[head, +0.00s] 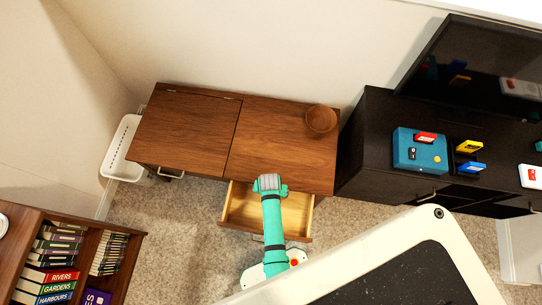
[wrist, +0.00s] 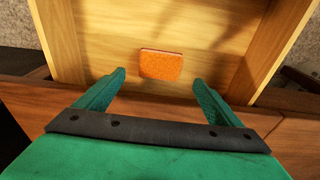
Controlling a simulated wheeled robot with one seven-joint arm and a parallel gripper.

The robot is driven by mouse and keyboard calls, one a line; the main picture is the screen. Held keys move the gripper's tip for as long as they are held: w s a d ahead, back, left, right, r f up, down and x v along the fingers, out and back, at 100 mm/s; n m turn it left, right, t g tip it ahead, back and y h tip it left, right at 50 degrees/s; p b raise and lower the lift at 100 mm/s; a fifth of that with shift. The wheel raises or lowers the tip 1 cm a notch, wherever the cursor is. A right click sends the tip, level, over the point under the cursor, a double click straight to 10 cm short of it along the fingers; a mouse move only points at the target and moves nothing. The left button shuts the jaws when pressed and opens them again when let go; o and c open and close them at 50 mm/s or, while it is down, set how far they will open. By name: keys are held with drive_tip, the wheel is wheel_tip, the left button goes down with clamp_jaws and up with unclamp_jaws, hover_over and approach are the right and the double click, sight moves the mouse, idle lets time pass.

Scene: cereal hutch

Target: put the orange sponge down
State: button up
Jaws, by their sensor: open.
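The orange sponge (wrist: 161,65) lies flat on the floor of the open wooden drawer (wrist: 205,20), seen in the wrist view. My gripper (wrist: 158,88) is open, with its two teal fingers apart on either side below the sponge in the picture. The sponge is clear of both fingers. In the head view, my gripper (head: 270,184) is over the back part of the pulled-out drawer (head: 236,208), by the cabinet front. The sponge is not visible there.
The wooden cabinet (head: 270,150) has a clear top except for a brown bowl (head: 321,119) at its back right. A black cabinet (head: 372,150) with a blue box (head: 415,165) stands to the right. A bookshelf (head: 75,226) is at the lower left. A white basket (head: 122,150) stands left.

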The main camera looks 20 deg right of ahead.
drive_tip(key=s+a+r+n+t, duration=0.2)
drive_tip(key=s+a+r+t, duration=0.15)
drive_tip(key=r, duration=0.35)
drive_tip(key=s+a+r+n+t, duration=0.1)
drive_tip(key=s+a+r+t, duration=0.25)
drive_tip(key=r, duration=0.25)
drive_tip(key=s+a+r+n+t, duration=0.1)
drive_tip(key=s+r+t, duration=0.1)
drive_tip(key=r, duration=0.7)
drive_tip(key=s+a+r+n+t, duration=0.1)
drive_tip(key=s+a+r+t, duration=0.1)
drive_tip(key=r, duration=0.8)
drive_tip(key=s+a+r+n+t, duration=0.1)
drive_tip(key=s+a+r+t, duration=0.1)
drive_tip(key=r, duration=0.8)
drive_tip(key=shift+s+a+r+n+t+y, duration=0.2)
drive_tip(key=shift+s+n+t+y, duration=0.3)
drive_tip(key=shift+s, duration=0.6)
drive_tip(key=shift+w, duration=0.1)
